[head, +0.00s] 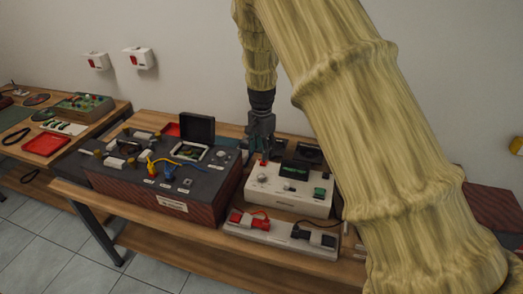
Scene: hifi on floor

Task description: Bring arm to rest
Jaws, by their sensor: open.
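My gripper (262,140) hangs pointing down at the end of my yellow arm, in the middle of the head view. It is open, and nothing shows between its fingers. It is just above or behind the back left part of a white instrument box (290,203) with a small dark display and a green part. I cannot tell whether the fingertips touch anything there. My arm's large links cover much of the right side of the view.
A dark panel box (215,202) with cables and an open black lid stands left of the white box on the wooden table (150,212). A grey strip (266,240) with red and black parts lies in front. Another workbench (75,140) is at left. Tiled floor (40,245) is free.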

